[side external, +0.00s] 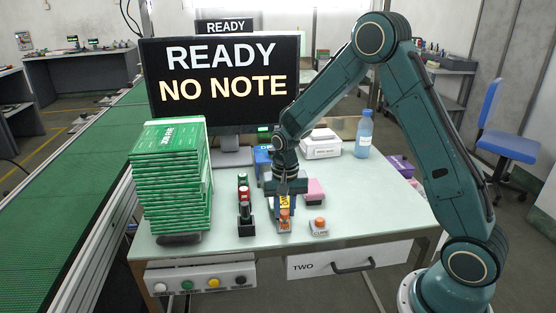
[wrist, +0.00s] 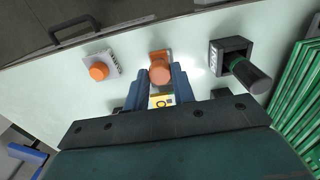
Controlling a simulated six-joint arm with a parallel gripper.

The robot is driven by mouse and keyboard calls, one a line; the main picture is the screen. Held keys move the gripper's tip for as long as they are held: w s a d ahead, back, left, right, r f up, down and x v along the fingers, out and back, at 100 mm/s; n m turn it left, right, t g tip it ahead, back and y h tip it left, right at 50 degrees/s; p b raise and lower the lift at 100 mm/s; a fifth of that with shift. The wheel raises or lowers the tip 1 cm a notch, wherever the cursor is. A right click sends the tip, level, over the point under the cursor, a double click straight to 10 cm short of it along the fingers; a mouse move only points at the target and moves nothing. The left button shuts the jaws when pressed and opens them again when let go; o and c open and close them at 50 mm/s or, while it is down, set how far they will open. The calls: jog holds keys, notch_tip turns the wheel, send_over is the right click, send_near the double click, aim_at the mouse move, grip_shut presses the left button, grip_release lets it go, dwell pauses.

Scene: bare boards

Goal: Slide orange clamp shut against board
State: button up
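An orange-topped piece (side external: 284,214), which I take for the orange clamp, stands near the table's front edge, directly below my gripper (side external: 285,200). In the wrist view its rounded orange top (wrist: 159,72) shows at the fingertips of my gripper (wrist: 160,80), one blue finger on each side. A yellow label with dark marks (wrist: 161,100) shows between the fingers. The fingers are apart, but I cannot tell whether they touch the piece. Several green boards (side external: 170,185) lie in a tall stack at the table's left. No board is visible at the clamp; that spot is partly hidden.
A small block with an orange button (side external: 319,227) sits to the right. Black holders with coloured-top handles (side external: 245,218) stand to the left. A pink block (side external: 315,190), white box (side external: 320,145) and blue bottle (side external: 364,135) are behind. The monitor (side external: 222,85) reads "READY NO NOTE".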

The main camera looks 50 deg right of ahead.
grip_shut()
jog(key=shift+w+d, duration=1.3)
jog(key=shift+d, duration=0.05)
jog(key=o, duration=0.8)
grip_release()
jog(key=shift+a, duration=0.1)
jog(key=shift+r, duration=0.2)
notch_tip(320, 180, up, 13)
jog(key=shift+r, duration=0.2)
jog(key=shift+s, duration=0.1)
